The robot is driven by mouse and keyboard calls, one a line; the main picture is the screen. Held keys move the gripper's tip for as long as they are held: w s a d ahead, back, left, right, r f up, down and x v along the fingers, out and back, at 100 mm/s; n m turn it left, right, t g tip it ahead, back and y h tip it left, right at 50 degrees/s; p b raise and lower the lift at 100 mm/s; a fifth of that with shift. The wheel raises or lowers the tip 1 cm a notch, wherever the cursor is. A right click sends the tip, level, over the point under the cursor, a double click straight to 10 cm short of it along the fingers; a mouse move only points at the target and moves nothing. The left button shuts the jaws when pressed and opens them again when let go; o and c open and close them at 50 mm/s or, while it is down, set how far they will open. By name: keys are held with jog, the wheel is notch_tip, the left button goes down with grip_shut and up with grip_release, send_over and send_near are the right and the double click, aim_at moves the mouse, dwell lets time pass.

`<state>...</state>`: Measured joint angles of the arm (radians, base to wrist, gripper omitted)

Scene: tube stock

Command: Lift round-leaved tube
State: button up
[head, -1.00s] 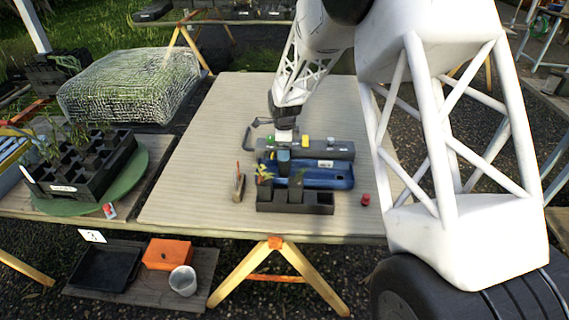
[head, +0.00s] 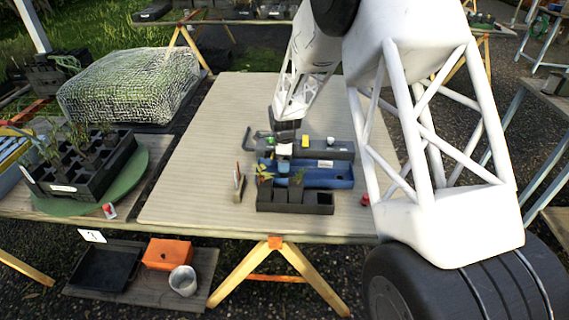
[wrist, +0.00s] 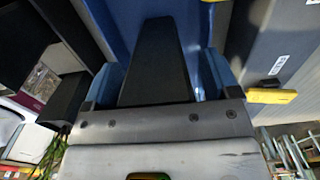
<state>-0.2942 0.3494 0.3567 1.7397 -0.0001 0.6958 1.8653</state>
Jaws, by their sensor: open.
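My gripper (head: 284,163) points down over the blue tray (head: 335,176) in the head view. In the wrist view its blue fingers (wrist: 157,85) are apart, with a dark tapered tube-like body (wrist: 154,60) between them; I see no clear grip on it. In the head view a tube with yellow-green leaves (head: 263,175) stands at the left of a black compartment rack (head: 320,209). A tube with darker green leaves (head: 298,181) stands just right of it. Leaf shapes are too small to tell which is round-leaved.
A long grey case (head: 342,150) with a yellow block (head: 305,141) lies behind the blue tray. A small upright object (head: 238,185) stands left of the rack, and a red item (head: 365,200) lies right. The tabletop's left part is clear.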

jog(key=shift+c, duration=0.5)
jog(key=c, duration=1)
jog(key=shift+r, duration=0.15)
jog(key=shift+r, duration=4.9)
